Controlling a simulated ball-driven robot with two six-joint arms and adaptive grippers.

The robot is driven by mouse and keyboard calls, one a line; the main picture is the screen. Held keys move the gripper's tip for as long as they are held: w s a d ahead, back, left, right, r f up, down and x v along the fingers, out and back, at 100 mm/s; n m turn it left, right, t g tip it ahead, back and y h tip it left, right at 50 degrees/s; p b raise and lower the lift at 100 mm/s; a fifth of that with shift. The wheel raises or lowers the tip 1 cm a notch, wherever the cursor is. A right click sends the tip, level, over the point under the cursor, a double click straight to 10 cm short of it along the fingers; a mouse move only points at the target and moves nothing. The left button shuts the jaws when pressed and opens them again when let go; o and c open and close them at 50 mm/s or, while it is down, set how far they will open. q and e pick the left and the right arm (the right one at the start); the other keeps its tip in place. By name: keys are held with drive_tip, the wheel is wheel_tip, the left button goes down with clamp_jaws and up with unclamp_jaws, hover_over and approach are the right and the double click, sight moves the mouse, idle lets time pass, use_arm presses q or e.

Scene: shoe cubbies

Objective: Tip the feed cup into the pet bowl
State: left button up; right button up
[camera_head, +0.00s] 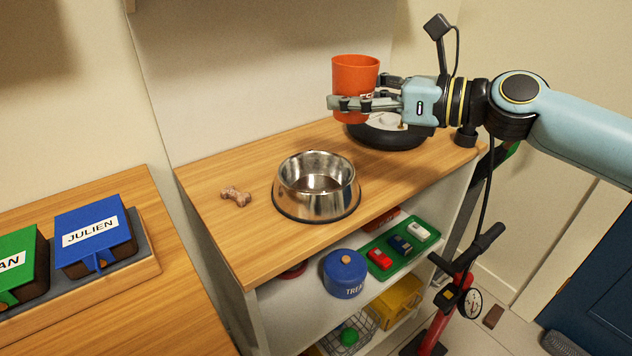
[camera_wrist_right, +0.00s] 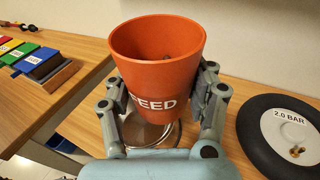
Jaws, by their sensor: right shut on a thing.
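The orange feed cup (camera_head: 355,76) is upright in my right gripper (camera_head: 352,103), held above the wooden top, to the right of and higher than the pet bowl. In the right wrist view the cup (camera_wrist_right: 158,68) shows the letters "EED", and the right gripper (camera_wrist_right: 160,110) has a finger on each side of it. Little of the cup's inside shows; a small dark spot is on its inner wall. The steel pet bowl (camera_head: 317,200) stands on the cubby top, apart from the cup. In the wrist view the bowl (camera_wrist_right: 150,135) is partly hidden behind the cup. My left gripper is out of view.
A bone-shaped treat (camera_head: 236,196) lies left of the bowl. A black wheel (camera_head: 390,136), marked "2.0 BAR" in the wrist view, lies behind the bowl. Blue (camera_head: 95,237) and green (camera_head: 22,266) boxes stand at left. A blue treat jar (camera_head: 344,274) sits on the shelf below.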

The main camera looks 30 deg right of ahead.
drive_tip(key=d+f+h+b, duration=0.1)
drive_tip(key=d+f, duration=0.1)
drive_tip(key=f, duration=0.1)
drive_tip(key=w+d+f+m+t+h+b, duration=0.1)
drive_tip(key=d+f+b, duration=0.1)
drive_tip(key=f, duration=0.2)
drive_tip(key=w+d+f+m+h+b, duration=0.1)
drive_tip(key=d+f+b, duration=0.1)
drive_tip(key=d+f, duration=0.1)
drive_tip(key=shift+f, duration=0.75)
drive_tip(key=shift+w+d+f+m+t+h, duration=0.1)
drive_tip(key=shift+d+f+m+t+h, duration=0.2)
drive_tip(key=shift+h, duration=0.1)
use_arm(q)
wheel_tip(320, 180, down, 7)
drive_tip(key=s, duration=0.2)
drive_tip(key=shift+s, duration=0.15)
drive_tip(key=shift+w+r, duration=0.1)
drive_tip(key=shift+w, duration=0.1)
